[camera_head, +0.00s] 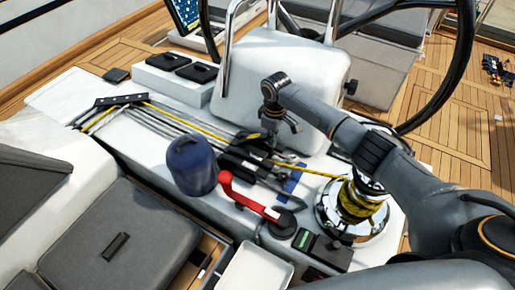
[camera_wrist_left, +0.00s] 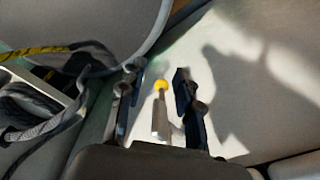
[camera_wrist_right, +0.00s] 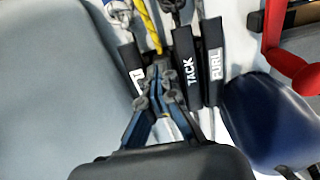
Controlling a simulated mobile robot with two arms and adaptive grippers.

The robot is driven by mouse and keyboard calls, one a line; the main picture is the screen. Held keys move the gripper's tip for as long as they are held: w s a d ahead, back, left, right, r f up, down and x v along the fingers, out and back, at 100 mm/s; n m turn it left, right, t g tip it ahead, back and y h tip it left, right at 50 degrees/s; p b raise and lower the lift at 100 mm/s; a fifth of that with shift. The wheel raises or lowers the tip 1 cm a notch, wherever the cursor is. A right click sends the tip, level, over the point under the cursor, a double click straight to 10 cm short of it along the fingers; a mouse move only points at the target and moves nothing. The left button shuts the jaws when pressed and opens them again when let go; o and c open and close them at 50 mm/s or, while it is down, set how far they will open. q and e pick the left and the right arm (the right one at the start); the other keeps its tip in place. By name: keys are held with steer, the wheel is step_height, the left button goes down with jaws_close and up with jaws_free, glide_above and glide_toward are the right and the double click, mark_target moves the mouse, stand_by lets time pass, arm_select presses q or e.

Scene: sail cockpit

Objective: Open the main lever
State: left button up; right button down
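A row of black clutch levers lies in the right wrist view. One reads TACK (camera_wrist_right: 188,68) and one reads FURL (camera_wrist_right: 212,62). Left of them is a black lever (camera_wrist_right: 128,62) whose white label is mostly hidden by my gripper, so I cannot read it as main. In the head view the right gripper (camera_head: 262,138) points down over the lever bank (camera_head: 245,155).
A blue cylinder (camera_head: 191,165) and a red handle (camera_head: 240,197) stand close to the levers. A chrome winch (camera_head: 352,215) with yellow rope is to the right. A white pedestal (camera_head: 285,80) and steering wheel (camera_head: 455,70) rise behind. Ropes (camera_head: 165,118) run along the deck.

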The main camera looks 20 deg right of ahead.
steer(key=shift+w+d+r+p, duration=0.1)
steer(key=shift+w+r+p, duration=0.2)
steer(key=shift+r+p, duration=0.25)
steer(key=shift+s+d, duration=0.1)
steer(key=shift+r, duration=0.1)
steer(key=shift+w+a+r+p, duration=0.15)
steer(key=shift+w+a+r, duration=0.15)
steer(key=shift+r, duration=0.15)
steer(key=shift+w+a+r+p, duration=0.2)
steer(key=shift+a+r, duration=0.1)
steer(key=shift+r, duration=0.1)
steer(key=shift+w, duration=0.1)
steer(key=shift+w+a+r, duration=0.6)
steer(key=shift+a, duration=0.05)
